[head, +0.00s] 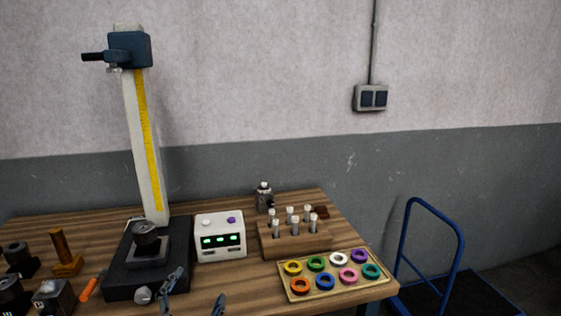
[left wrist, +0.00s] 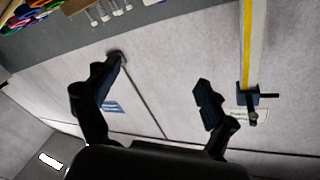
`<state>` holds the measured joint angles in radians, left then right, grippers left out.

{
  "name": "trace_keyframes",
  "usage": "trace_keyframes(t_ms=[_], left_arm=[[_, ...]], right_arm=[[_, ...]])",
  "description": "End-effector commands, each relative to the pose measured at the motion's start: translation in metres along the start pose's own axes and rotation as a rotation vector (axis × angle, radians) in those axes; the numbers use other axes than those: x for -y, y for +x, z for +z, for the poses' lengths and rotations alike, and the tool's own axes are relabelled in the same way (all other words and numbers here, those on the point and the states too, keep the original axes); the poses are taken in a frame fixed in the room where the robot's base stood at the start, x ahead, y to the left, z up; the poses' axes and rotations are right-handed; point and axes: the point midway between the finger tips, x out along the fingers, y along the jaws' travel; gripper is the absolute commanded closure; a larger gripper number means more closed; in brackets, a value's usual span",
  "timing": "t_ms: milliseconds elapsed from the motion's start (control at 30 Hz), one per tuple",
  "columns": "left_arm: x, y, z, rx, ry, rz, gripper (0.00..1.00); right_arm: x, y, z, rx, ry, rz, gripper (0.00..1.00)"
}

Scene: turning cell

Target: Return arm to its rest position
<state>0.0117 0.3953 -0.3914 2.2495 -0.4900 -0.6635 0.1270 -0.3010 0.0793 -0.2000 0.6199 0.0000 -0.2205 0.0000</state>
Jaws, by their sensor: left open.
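My left gripper (head: 198,288) shows at the bottom edge of the head view, in front of the workbench (head: 250,283). Its two fingers are apart with nothing between them. In the left wrist view the gripper (left wrist: 158,76) is open and empty, with the pale wall and the height gauge behind its fingers. The picture is tilted there, with the bench items at the top. Most of the left arm is out of sight. My right gripper shows in neither view.
A tall height gauge (head: 143,150) rises from a black base (head: 178,247). A white box with green displays (head: 220,247), a wooden pin block (head: 294,240) and a ring tray (head: 336,288) stand to its right. A blue trolley (head: 455,265) is beside the bench.

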Motion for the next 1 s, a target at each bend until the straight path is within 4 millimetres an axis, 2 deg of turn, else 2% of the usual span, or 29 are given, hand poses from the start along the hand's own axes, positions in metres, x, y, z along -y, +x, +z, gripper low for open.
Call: trace_keyframes(t_ms=[33,100,200,300,500,733,1000], left_arm=[[-0.012,-0.018,0.036,0.145,-0.077,0.027,0.16],[-0.029,-0.046,0.078,0.332,-0.164,0.07,0.16],[-0.055,-0.094,0.127,0.575,-0.263,0.14,0.16],[-0.077,-0.139,0.157,0.76,-0.332,0.207,0.16],[-0.108,-0.213,0.185,1.022,-0.421,0.322,0.16],[-0.132,-0.288,0.195,1.25,-0.494,0.442,0.16],[-0.178,-0.275,0.256,1.276,-0.485,0.457,0.16]], right_arm=[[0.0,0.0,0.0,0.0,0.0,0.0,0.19],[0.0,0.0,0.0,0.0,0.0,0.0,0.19],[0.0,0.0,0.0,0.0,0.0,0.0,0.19],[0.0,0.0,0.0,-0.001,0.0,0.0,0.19],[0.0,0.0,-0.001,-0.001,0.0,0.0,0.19],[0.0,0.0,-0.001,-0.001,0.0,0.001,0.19],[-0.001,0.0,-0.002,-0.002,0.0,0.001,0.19]])
